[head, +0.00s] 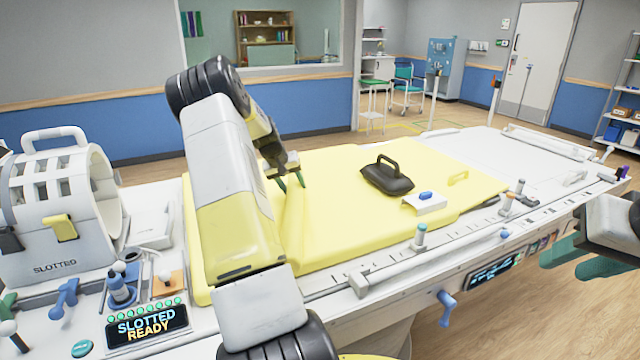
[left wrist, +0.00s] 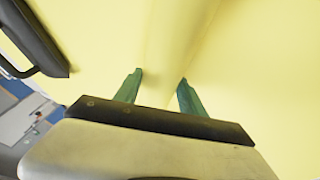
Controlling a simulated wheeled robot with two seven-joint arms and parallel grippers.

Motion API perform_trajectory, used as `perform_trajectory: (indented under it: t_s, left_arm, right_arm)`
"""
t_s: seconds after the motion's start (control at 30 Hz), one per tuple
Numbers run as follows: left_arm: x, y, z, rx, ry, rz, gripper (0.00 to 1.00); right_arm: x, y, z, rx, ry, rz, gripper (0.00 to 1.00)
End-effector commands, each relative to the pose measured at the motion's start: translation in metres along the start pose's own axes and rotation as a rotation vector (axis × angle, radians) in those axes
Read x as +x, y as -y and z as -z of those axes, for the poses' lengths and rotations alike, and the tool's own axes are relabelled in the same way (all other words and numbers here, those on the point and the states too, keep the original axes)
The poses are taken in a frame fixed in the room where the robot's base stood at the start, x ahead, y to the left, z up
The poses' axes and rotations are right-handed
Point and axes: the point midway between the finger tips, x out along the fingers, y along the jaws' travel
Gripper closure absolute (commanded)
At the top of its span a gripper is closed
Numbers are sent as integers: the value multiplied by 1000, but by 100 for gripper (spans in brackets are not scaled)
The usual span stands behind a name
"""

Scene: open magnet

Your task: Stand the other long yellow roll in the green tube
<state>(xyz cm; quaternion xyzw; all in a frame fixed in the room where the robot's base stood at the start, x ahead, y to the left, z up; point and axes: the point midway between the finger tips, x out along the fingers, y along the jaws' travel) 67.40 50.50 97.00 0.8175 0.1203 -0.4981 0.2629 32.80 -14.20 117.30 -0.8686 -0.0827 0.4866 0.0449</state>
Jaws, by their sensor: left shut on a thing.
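A long yellow roll (head: 292,222) lies on the yellow pad (head: 345,220), close in colour to it. My left gripper (head: 291,181) reaches down over the pad with its green fingers on the roll. In the left wrist view, the fingers (left wrist: 160,82) are on either side of the roll (left wrist: 168,50) and shut on it. My arm hides part of the pad and perhaps part of the roll. My right gripper (head: 585,259) is at the right edge, over the floor, its green fingers apart and empty. I cannot clearly make out a green tube; a small green piece (head: 7,303) shows at the left edge.
A black handled weight (head: 387,177) and a white block with a blue top (head: 425,201) lie on the pad. A white slotted ring (head: 57,205) stands at the left, with bottles and knobs in front. Small posts (head: 420,238) line the near rail.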

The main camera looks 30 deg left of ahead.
Motion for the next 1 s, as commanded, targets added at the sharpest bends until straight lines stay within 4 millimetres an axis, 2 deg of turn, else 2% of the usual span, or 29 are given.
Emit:
perform_trajectory:
  t_s: [0.17,0.2,0.3,0.57,0.67,0.77,1.0]
  left_arm:
    - [2,1,-1,-1,1,0,100]
    - [2,1,-1,-1,1,0,48]
    - [2,1,-1,-1,1,0,31]
    - [1,1,0,-1,0,0,31]
    - [-6,0,1,-1,-1,1,31]
    - [-22,1,1,-2,-3,1,31]
    - [-75,1,1,-1,-4,3,31]
  right_arm:
    - [0,0,0,0,0,0,64]
    - [0,0,0,0,0,0,64]
    - [0,0,0,0,0,0,64]
    - [0,0,0,0,0,0,64]
    - [0,0,0,0,0,0,64]
    - [0,0,0,0,0,0,64]
    - [0,0,0,0,0,0,64]
